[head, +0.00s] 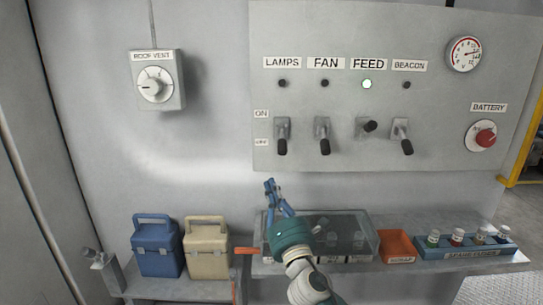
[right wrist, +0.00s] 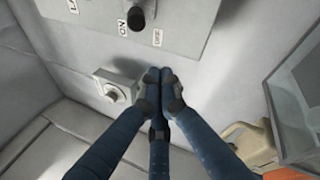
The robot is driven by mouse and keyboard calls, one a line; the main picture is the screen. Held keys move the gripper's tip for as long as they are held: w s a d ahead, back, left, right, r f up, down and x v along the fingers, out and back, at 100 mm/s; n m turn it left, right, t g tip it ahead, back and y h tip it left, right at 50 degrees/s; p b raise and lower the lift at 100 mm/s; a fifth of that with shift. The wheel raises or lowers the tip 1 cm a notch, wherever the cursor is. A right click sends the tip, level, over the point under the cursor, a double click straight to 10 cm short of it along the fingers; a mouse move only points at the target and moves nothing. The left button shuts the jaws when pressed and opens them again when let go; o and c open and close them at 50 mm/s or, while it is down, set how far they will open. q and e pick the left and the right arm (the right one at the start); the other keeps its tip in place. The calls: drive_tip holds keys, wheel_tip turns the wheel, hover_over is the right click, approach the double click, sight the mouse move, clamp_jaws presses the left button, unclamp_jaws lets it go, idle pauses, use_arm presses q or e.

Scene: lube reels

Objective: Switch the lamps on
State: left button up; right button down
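The LAMPS switch (head: 282,139) is the leftmost of the levers on the grey wall panel (head: 330,160). Its black lever points down, beside the OFF label, and the small indicator above it (head: 282,83) is dark. My right gripper (head: 271,186) is below the panel, a little under the LAMPS lever and apart from it. In the right wrist view, its blue fingers (right wrist: 162,80) are drawn together with nothing between them. A black lever end (right wrist: 137,18) shows beyond them by the ON and OFF labels. My left gripper is not in view.
The FEED lever (head: 370,126) is up with its light (head: 367,84) lit; FAN (head: 323,140) and BEACON (head: 404,140) levers are down. The ROOF VENT knob (head: 155,87) is left of the panel. A clear-covered case (head: 350,222), orange bin (head: 397,246) and bottle rack (head: 430,252) stand below.

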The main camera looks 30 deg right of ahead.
sight(282, 141)
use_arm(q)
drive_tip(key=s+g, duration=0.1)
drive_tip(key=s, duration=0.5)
use_arm(e)
drive_tip(key=p+x, duration=0.2)
drive_tip(key=x, duration=0.8)
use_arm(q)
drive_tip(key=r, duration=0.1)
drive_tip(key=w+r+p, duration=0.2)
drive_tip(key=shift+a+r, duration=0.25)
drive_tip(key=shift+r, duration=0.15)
use_arm(e)
drive_tip(key=s+d+r, duration=0.2)
drive_tip(key=s, duration=0.1)
drive_tip(key=shift+w, duration=0.15)
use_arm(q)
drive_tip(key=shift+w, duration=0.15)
